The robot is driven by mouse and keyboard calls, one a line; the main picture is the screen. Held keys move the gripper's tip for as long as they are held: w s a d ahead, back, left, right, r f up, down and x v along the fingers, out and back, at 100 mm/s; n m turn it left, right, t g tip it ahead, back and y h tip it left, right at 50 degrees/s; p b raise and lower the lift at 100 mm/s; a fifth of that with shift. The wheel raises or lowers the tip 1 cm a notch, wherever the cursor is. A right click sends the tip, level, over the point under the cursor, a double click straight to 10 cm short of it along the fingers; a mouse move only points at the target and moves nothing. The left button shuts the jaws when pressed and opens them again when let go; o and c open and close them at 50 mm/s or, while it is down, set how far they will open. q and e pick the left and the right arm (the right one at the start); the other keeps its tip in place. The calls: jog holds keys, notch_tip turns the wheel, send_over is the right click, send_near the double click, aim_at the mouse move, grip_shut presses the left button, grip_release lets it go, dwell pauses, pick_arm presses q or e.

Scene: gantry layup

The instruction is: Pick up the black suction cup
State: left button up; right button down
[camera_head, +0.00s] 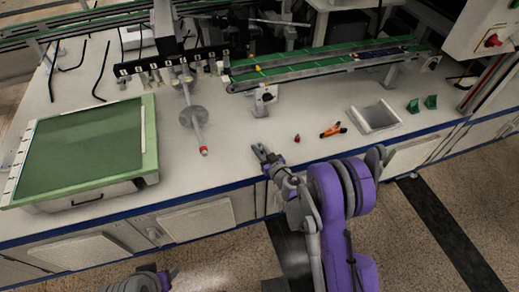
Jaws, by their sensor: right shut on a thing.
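My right gripper (261,151) is over the front part of the white worktop, near the middle of the view. It is shut on a small dark thing between its fingertips, which looks to be the black suction cup; its shape is mostly hidden by the fingers. I cannot tell whether it touches the worktop. A small red piece (297,138) stands on the worktop just right of the gripper. My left gripper (172,272) shows only in part at the bottom left, low in front of the cabinets; I cannot tell its jaws.
A disc-shaped fixture with a red tip (194,117) hangs left of the gripper. A green-topped panel (83,148) fills the left. A green conveyor (320,66) runs behind.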

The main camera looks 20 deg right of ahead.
jog(key=shift+r, duration=0.1)
notch_tip(320, 180, up, 10)
jog(key=shift+f+p, duration=0.1)
jog(key=shift+p, duration=0.9)
